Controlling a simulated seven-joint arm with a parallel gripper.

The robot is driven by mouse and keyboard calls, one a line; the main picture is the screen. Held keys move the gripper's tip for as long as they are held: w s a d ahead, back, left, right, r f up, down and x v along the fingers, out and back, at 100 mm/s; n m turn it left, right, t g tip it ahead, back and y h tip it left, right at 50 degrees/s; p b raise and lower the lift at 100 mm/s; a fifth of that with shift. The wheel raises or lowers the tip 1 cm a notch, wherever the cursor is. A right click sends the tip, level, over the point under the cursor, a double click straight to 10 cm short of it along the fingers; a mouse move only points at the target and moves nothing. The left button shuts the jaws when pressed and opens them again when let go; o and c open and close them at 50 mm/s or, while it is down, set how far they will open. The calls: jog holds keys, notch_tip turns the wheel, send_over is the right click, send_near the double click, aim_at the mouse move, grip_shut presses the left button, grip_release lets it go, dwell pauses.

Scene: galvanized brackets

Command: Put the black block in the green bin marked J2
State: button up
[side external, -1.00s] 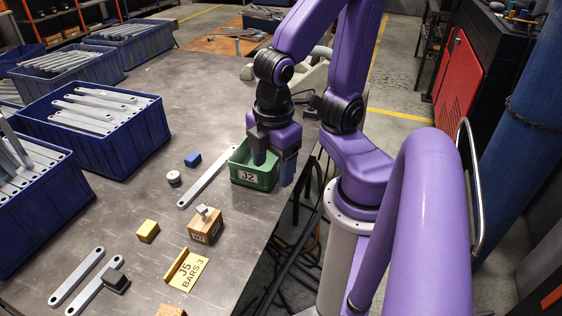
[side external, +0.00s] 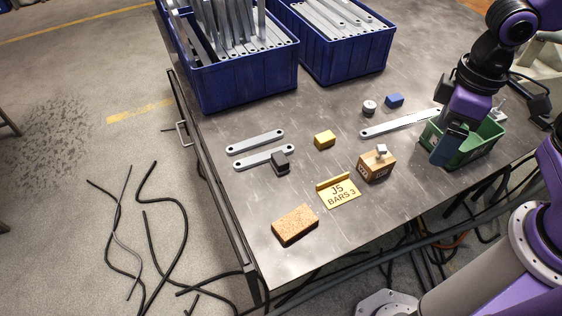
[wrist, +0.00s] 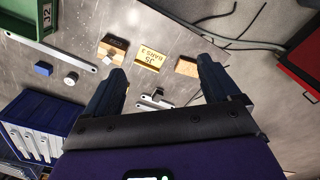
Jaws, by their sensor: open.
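The black block (side external: 281,163) sits at the right end of the nearer of two short grey bars, partly over it. In the wrist view the black block (wrist: 158,92) is small and lies between my fingers' outlines, well beyond them. The green bin (side external: 482,150) stands at the right of the table; its J2 label shows in the wrist view, where the bin (wrist: 30,20) is cut off at the upper left. My gripper (side external: 446,148) is open and empty, in front of the bin's left part in the side view, far right of the block. Its fingers (wrist: 162,70) show in the wrist view.
A wooden block with a metal knob (side external: 377,167), yellow block (side external: 325,139), J5 sign (side external: 341,193), sponge (side external: 295,225), long bar (side external: 400,123), blue block (side external: 394,100) and round piece (side external: 369,107) lie about. Blue crates (side external: 245,75) of bars stand behind.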

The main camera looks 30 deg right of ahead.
jog(key=w+a+f+m, duration=0.1)
jog(key=w+a+m, duration=0.65)
jog(key=w, duration=0.25)
jog(key=m, duration=1.8)
send_over(280, 157)
notch_tip(280, 157, down, 14)
jog(key=f, duration=0.7)
jog(key=a+f, duration=0.1)
jog(key=f, duration=0.3)
jog(key=shift+s+f, duration=0.15)
jog(key=shift+f, duration=0.1)
jog(key=shift+d+f, duration=0.25)
jog(key=shift+f, duration=1.1)
jog(key=shift+d+f, duration=0.2)
jog(key=shift+f, duration=1.15)
jog(key=c, duration=1.2)
jog(key=shift+c, duration=0.2)
jog(key=shift+r, duration=0.1)
